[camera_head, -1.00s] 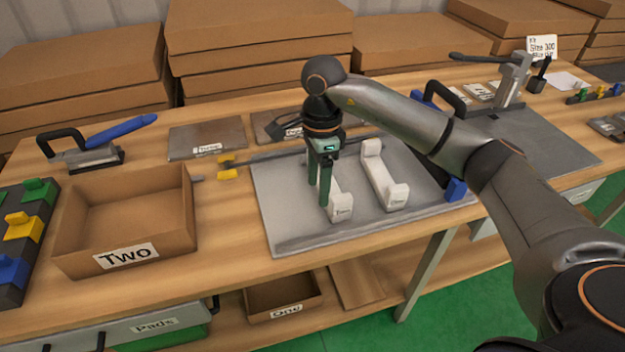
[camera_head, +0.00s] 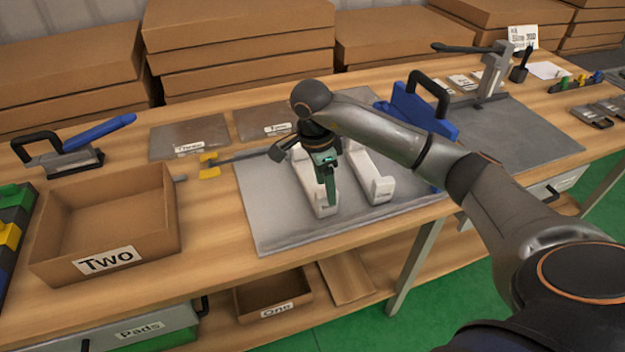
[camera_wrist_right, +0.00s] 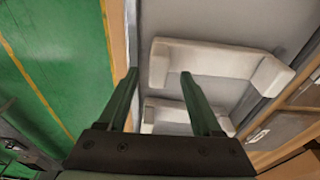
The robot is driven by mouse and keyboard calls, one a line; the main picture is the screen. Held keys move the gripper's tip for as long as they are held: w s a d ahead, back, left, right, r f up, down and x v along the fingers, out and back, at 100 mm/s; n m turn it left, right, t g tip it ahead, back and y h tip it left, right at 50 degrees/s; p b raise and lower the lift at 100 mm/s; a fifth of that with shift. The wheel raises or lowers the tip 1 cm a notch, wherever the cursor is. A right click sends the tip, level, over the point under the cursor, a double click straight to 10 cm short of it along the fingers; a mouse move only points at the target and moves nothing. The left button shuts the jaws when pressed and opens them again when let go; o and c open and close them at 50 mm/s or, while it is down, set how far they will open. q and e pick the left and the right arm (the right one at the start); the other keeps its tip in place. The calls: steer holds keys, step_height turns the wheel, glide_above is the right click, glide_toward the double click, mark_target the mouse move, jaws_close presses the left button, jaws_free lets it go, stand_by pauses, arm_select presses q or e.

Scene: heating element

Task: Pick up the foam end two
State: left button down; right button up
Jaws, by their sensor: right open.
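Two white, U-shaped foam ends lie side by side on the grey mat (camera_head: 275,235). Each has a small label too small to read surely. The left foam end (camera_head: 322,208) is partly hidden by my right gripper (camera_head: 330,185), which points down over it. The right foam end (camera_head: 378,188) lies just beside it, partly behind my arm. In the right wrist view my right gripper (camera_wrist_right: 160,85) is open, with two green fingers apart. One foam end (camera_wrist_right: 215,62) lies beyond the fingertips and another (camera_wrist_right: 180,112) shows between the fingers. I cannot tell whether they touch. My left gripper is not in view.
An open cardboard box labelled Two (camera_head: 108,225) stands left of the mat. A blue-handled tool (camera_head: 75,145) and flat grey plates (camera_head: 190,138) lie behind. A blue object with a black handle (camera_head: 420,108) stands right. Stacked boxes line the back.

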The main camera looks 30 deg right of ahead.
step_height(320, 180, down, 3)
steer(key=shift+s+d+f, duration=0.1)
steer(key=shift+d+f, duration=0.05)
jaws_close()
stand_by(0.5)
